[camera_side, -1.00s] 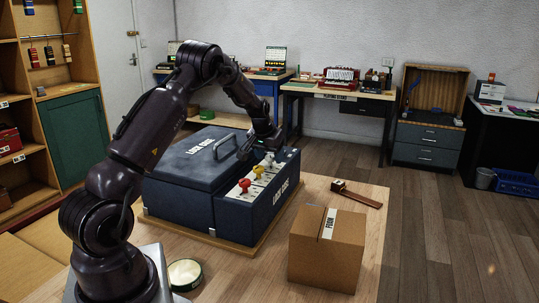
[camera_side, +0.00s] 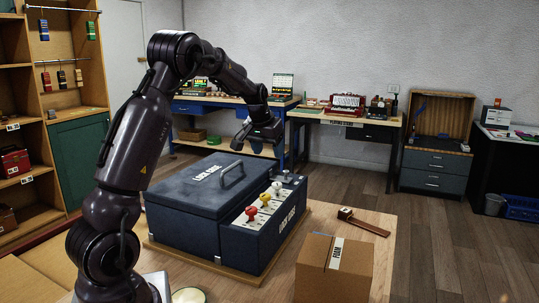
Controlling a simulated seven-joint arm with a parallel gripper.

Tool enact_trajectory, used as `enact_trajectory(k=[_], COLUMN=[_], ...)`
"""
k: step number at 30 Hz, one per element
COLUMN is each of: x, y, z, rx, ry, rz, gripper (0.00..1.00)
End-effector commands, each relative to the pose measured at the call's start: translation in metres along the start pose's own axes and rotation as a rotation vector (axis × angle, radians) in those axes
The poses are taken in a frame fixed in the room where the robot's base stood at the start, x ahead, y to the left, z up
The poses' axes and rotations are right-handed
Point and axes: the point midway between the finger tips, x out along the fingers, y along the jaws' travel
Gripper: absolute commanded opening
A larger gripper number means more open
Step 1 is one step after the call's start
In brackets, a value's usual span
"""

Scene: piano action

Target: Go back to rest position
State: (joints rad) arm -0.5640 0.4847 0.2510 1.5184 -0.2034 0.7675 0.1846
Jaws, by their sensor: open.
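My gripper (camera_side: 257,148) is open and empty. It hangs in the air above the far right part of the dark blue case (camera_side: 180,205), clear of it, with its fingers pointing down. The case has a closed lid with a grey handle (camera_side: 233,174). A lower section on its right side carries a row of knobs: red (camera_side: 251,212), yellow (camera_side: 265,198) and white (camera_side: 277,187). A small grey piece (camera_side: 286,175) sits at the far end of that row.
A cardboard box labelled foam (camera_side: 333,270) stands on the wooden table (camera_side: 377,222) at the front right. A wooden hammer-like piece (camera_side: 363,221) lies behind it. A round dish (camera_side: 188,295) is near my base. The air around my gripper is clear.

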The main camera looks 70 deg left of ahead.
Motion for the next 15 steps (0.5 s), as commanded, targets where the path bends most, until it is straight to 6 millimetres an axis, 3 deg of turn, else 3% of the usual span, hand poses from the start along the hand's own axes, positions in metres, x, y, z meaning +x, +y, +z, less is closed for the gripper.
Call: enact_trajectory(k=[12,15], x=[0.001,0.008], y=[0.000,-0.001], z=[0.000,0.014], rx=[-0.008,-0.023], ry=[-0.002,-0.047], rz=[0.000,-0.004], gripper=[0.59,0.59])
